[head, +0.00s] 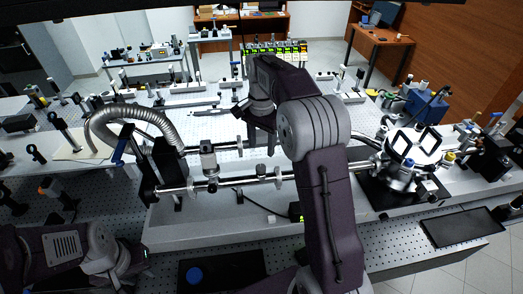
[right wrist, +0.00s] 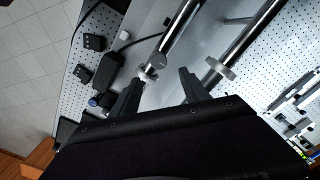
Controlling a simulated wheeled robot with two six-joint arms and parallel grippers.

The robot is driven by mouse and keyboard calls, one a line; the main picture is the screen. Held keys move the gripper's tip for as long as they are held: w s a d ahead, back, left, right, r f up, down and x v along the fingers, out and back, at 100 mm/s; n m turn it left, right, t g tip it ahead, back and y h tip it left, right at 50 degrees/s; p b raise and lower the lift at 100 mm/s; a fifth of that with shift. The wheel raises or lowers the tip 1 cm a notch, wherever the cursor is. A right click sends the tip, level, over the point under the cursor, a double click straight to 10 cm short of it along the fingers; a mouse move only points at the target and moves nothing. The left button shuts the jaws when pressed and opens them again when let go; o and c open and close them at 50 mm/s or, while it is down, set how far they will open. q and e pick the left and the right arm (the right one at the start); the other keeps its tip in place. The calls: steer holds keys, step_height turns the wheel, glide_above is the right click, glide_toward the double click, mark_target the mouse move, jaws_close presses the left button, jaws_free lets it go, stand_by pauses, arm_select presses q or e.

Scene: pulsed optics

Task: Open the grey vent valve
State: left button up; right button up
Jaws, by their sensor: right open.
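A metal pipe line (head: 230,183) runs across the bench in the head view, with small fittings along it; one short fitting (head: 262,172) stands near its middle. I cannot tell for sure which fitting is the grey vent valve. In the right wrist view my right gripper (right wrist: 160,82) is open, its two dark fingers apart. A small pale grey fitting (right wrist: 149,73) on a pipe shows between and beyond the fingertips; nothing is seen held. In the head view my right arm hides part of the pipes. My left arm's end (head: 130,255) is low at the left, its jaws unclear.
A ribbed metal hose (head: 135,112) arches at the left by a dark upright block (head: 168,165). A round metal chamber (head: 412,150) with windows stands at the right. A second pipe with a flange (right wrist: 222,68) lies beside the fitting. A black tray (head: 462,227) lies front right.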

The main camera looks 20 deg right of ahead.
steer(key=s+a+r, duration=0.1)
glide_above(261, 167)
steer(key=f, duration=0.4)
steer(key=shift+w+d+f, duration=0.15)
steer(key=shift+d+f, duration=0.05)
steer(key=shift+f, duration=0.15)
steer(key=f, duration=0.1)
steer(key=f+p, duration=0.1)
steer(key=f, duration=0.2)
steer(key=shift+s+a, duration=0.2)
steer(key=shift+a, duration=0.1)
steer(key=shift+s+a+f, duration=0.15)
steer(key=shift+a+f, duration=0.05)
steer(key=shift+f, duration=0.15)
steer(key=shift+w+d+f, duration=0.15)
steer(key=shift+w+d, duration=0.05)
steer(key=shift+d, duration=0.1)
steer(key=c, duration=0.4)
arm_select(q)
steer(key=shift+s+a+r, duration=0.15)
steer(key=shift+a+r, duration=0.05)
steer(key=shift+r, duration=0.75)
arm_select(e)
jaws_close()
